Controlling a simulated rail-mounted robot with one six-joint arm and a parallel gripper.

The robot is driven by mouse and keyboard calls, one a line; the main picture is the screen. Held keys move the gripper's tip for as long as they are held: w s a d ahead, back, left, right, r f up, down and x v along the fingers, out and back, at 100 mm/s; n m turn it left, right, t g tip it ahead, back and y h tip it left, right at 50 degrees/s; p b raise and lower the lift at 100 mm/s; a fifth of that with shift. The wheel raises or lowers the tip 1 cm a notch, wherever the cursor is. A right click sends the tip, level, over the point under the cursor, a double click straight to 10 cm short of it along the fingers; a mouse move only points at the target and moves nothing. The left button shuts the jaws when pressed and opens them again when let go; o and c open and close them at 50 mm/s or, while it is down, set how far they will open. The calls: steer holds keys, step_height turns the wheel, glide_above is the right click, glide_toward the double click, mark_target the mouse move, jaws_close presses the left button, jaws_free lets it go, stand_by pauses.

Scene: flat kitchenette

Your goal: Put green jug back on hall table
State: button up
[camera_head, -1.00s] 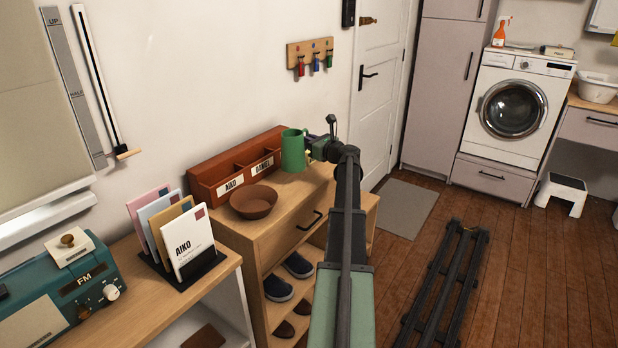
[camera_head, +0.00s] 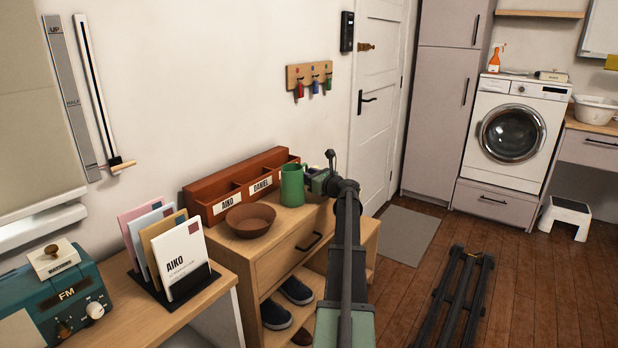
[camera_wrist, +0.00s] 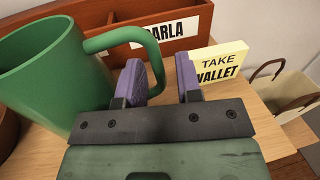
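The green jug (camera_head: 292,185) stands upright on the wooden hall table (camera_head: 283,243), in front of the right end of the red-brown organizer. In the wrist view the jug (camera_wrist: 50,75) is at the left, with its handle reaching right toward my fingers. My gripper (camera_wrist: 160,80) has its two purple fingers apart. The outer part of the handle shows between them, nearer the left finger, with a gap to the right finger. In the head view my gripper (camera_head: 318,182) is at the jug's right side. The jug's base is hidden in the wrist view.
The organizer (camera_head: 215,197) stands against the wall, with a brown bowl (camera_head: 250,220) in front. A yellow "TAKE WALLET" note (camera_wrist: 217,62) is close to my right finger. A bag (camera_wrist: 285,90) is beyond the table's edge. A desk with a card rack (camera_head: 170,290) is at left.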

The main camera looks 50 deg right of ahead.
steer(key=shift+r+p, duration=0.35)
steer(key=s, duration=0.4)
steer(key=s+a, duration=0.1)
steer(key=s, duration=0.7)
steer(key=shift+a+f, duration=0.2)
steer(key=shift+a, duration=0.15)
